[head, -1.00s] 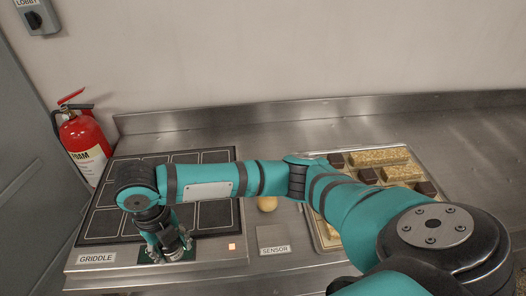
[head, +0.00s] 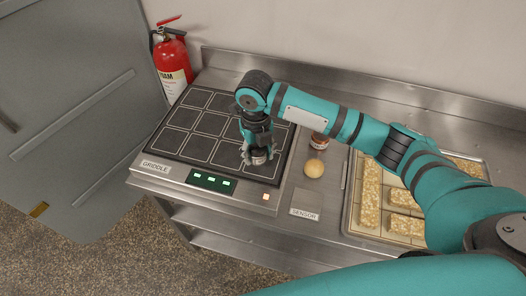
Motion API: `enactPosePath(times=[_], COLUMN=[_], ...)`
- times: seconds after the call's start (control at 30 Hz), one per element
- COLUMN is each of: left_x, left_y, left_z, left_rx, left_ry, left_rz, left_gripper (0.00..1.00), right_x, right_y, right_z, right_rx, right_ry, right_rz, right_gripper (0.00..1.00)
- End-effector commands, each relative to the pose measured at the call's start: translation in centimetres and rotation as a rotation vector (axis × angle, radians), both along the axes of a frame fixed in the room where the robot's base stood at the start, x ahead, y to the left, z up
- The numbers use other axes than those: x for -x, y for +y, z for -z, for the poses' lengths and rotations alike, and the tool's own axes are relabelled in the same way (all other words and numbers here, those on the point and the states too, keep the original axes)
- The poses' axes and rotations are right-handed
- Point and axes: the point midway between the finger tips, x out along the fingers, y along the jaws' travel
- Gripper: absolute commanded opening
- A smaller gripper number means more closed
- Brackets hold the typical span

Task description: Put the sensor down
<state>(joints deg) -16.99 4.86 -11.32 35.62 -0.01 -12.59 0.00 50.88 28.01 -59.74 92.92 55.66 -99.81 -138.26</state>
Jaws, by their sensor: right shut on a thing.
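My right gripper (head: 259,155) points down at the front right part of the dark griddle plate (head: 195,122). It is shut on the sensor (head: 259,160), a small dark and silver round piece, mostly hidden between the fingers. I cannot tell whether the sensor touches the plate. A flat square spot labelled SENSOR (head: 304,205) lies bare on the steel counter, right of the griddle. My left gripper is not in view.
A yellow ball (head: 314,168) and a small jar (head: 319,141) stand between the griddle and a tray (head: 348,214) of bars. The griddle's front panel (head: 212,182) shows green displays and a lit button. A fire extinguisher (head: 171,62) is at back left.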

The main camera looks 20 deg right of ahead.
Motion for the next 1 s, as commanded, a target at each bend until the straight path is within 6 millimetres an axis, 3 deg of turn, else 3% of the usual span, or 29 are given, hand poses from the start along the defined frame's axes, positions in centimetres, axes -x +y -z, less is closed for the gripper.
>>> enactPosePath(times=[0.23, 0.47, 0.83, 0.87, 1.0], left_x=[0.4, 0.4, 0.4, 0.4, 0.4], left_y=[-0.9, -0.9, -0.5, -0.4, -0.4], left_z=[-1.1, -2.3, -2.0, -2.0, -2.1], left_rx=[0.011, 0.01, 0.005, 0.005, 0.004], left_ry=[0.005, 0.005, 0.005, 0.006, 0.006], left_rz=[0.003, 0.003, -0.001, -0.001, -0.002], left_gripper=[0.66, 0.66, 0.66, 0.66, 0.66], right_x=[-1.0, -1.0, -1.0, -0.9, -0.9], right_y=[-1.9, -1.7, -1.7, -1.7, -1.7], right_z=[0.3, 3.5, 4.1, 4.1, 4.0], right_rx=[0.001, 0.0, 0.0, 0.0, 0.0], right_ry=[0.004, 0.001, 0.0, 0.0, 0.001], right_rz=[0.002, -0.001, -0.001, -0.001, -0.001], right_gripper=[0.04, 0.04, 0.04, 0.47, 0.65])
